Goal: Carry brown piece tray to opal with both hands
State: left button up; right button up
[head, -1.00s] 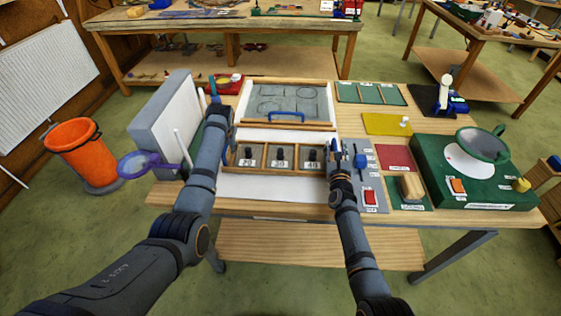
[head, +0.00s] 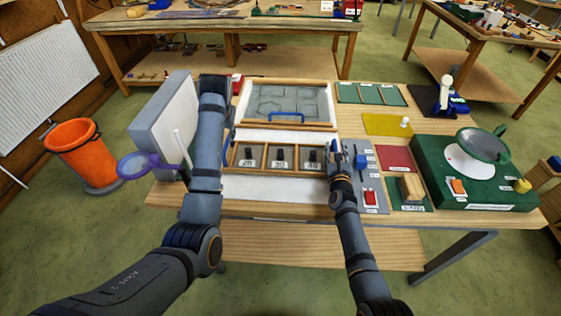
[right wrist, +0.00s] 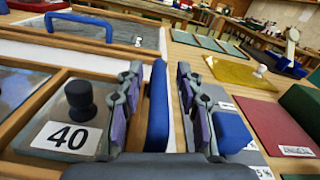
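The brown piece tray (head: 262,172) is a wooden frame with three compartments, each with a dark knob and a number label. It lies level on white at the bench's middle. The label 40 (right wrist: 66,137) shows in the right wrist view. My right gripper (head: 332,151) is at the tray's right end. In the right wrist view its fingers (right wrist: 159,72) stand apart on either side of a blue handle (right wrist: 158,110), with narrow gaps. My left arm reaches over the tray's left end; its fingers are hidden behind the arm. I cannot tell which surface is the opal.
A framed grey panel (head: 285,100) with a blue handle lies behind the tray. A grey board with a red block (head: 370,197) and a green machine (head: 440,170) are right.

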jog(key=s, duration=1.1)
jog(key=shift+s+a, duration=0.35)
jog(key=shift+s, duration=0.05)
jog(key=shift+f, duration=0.1)
